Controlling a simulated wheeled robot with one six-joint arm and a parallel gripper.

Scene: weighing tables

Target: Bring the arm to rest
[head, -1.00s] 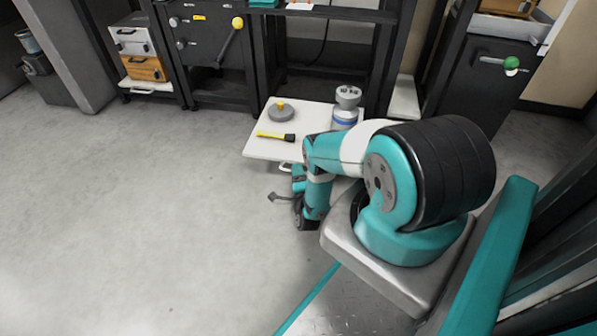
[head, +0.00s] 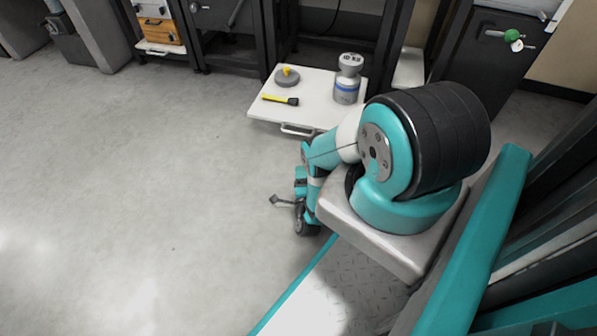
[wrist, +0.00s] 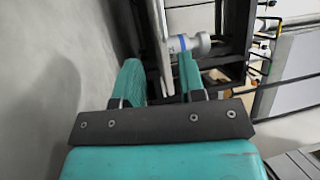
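My arm is folded low beside my base in the head view. My gripper (wrist: 161,85) shows in the wrist view with its two teal fingers apart and nothing between them that it holds. In the head view the gripper end hangs low over the floor, to the left of my base and nearer than the white pull-out table (head: 327,113); its fingers are not clear there. The grey and white cylinder with a blue band (head: 347,80) stands on that table and also shows beyond the fingers in the wrist view (wrist: 190,44).
On the white table lie a grey disc with a yellow knob (head: 287,77) and a yellow and black tool (head: 279,99). Dark cabinets and racks line the back. A wooden box (head: 160,33) sits on a low shelf at left. The grey floor (head: 130,180) at left is clear.

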